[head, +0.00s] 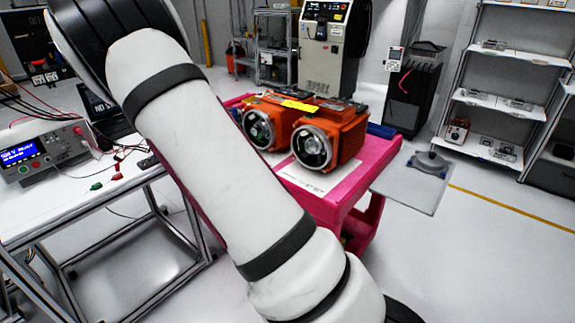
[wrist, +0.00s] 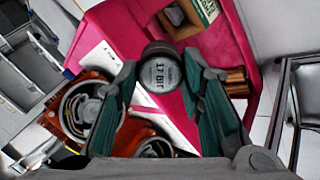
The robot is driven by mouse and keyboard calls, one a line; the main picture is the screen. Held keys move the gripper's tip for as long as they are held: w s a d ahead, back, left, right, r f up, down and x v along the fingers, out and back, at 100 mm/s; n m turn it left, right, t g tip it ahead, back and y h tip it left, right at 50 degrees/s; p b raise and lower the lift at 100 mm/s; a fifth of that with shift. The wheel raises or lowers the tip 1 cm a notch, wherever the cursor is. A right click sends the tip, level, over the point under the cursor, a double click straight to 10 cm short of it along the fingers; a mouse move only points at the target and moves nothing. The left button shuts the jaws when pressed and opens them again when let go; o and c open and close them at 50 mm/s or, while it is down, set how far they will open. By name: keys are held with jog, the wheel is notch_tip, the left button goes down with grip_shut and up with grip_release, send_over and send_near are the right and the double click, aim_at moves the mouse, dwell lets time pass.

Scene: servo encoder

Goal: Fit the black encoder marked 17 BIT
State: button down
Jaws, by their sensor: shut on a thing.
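In the wrist view, my gripper (wrist: 160,82) is shut on a round black encoder (wrist: 160,52), whose pale face marked "17 BIT" points toward the camera. The encoder is held between the two teal fingers, above the pink cart (wrist: 112,22). Two orange servo motors lie below and to the left, one at the left (wrist: 62,122) and one low in the middle, partly hidden by a finger. In the head view, the left motor (head: 262,107) and right motor (head: 347,142) stand side by side with round silvery ends facing forward. My arm hides the gripper and encoder there.
The pink cart top (head: 327,207) carries a white sheet (head: 312,180). In the wrist view, an open cardboard box (wrist: 178,28) and a copper-coloured part (wrist: 238,85) are on the cart. A white bench (head: 40,207) with a power supply (head: 50,150) stands left. Shelves (head: 500,60) stand right.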

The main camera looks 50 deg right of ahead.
jog(key=w+d+r+t+h+b, duration=0.1)
jog(key=w+d+h, duration=0.2)
jog(key=d, duration=0.9)
jog(key=w+d+r+n+h+b, duration=0.1)
jog(key=w+d+h, duration=0.3)
jog(key=d+h, duration=0.3)
jog(key=d, duration=0.5)
jog(key=shift+t+b, duration=0.3)
jog(key=shift+t, duration=0.1)
jog(key=shift+w+p, duration=0.1)
jog(key=shift+p, duration=0.8)
jog(key=shift+w+d+p, duration=0.1)
jog(key=shift+d+p, duration=0.3)
jog(key=shift+d, duration=1.1)
dwell(1.0)
jog(key=c, duration=1)
grip_release()
jog(key=shift+a, duration=0.2)
jog(key=shift+c, duration=0.4)
